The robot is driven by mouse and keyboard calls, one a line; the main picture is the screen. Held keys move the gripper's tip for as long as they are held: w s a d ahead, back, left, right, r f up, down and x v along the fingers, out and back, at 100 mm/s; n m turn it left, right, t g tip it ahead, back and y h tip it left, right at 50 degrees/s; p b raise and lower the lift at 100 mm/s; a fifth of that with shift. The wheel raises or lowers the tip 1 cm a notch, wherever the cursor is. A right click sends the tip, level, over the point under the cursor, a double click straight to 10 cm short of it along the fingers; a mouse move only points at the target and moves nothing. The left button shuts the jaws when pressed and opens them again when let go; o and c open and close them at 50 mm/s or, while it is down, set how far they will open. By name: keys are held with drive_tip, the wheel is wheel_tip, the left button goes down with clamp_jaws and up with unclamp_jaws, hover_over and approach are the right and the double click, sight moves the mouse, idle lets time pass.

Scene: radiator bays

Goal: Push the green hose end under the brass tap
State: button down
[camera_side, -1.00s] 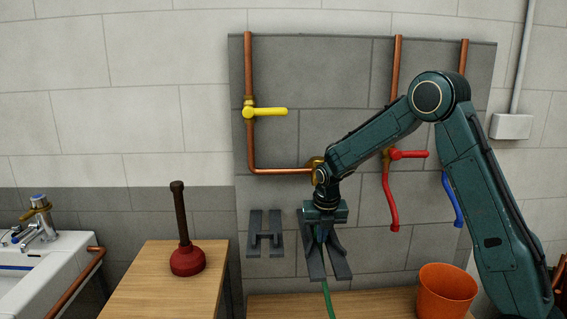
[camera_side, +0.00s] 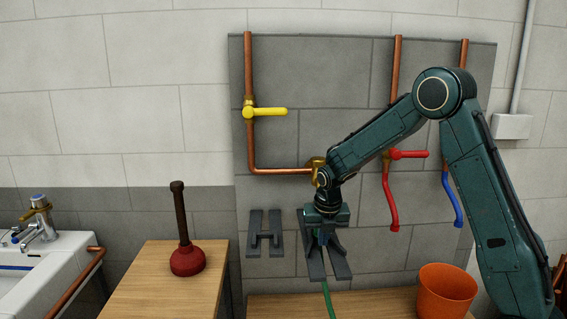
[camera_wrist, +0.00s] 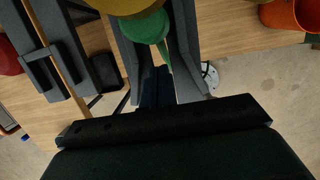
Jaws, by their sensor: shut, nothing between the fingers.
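The green hose end (camera_wrist: 146,26) sits between two grey guide rails (camera_wrist: 187,45) in the wrist view. The brass tap (camera_wrist: 125,4) overlaps its upper part there. In the side view the brass tap (camera_side: 316,164) is at the end of the copper pipe, partly behind my wrist. The green hose (camera_side: 327,300) hangs below the rails; its end is hidden there behind my gripper (camera_side: 323,238). My gripper is shut and empty. Its dark fingertips (camera_wrist: 159,72) are between the rails, close to the hose end. I cannot tell whether they touch it.
Red (camera_side: 391,205) and blue (camera_side: 452,200) hoses hang to the right. A plunger (camera_side: 187,258) stands on the left table, and an orange bucket (camera_side: 447,292) on the right.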

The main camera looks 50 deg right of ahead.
drive_tip(key=v, duration=1)
drive_tip(key=shift+s+a, duration=0.45)
drive_tip(key=s+a+f+t+h, duration=0.3)
drive_tip(key=s+a+t+h, duration=0.1)
drive_tip(key=shift+a+f+m+h, duration=0.3)
drive_tip(key=shift+a, duration=0.1)
drive_tip(key=shift+f, duration=0.1)
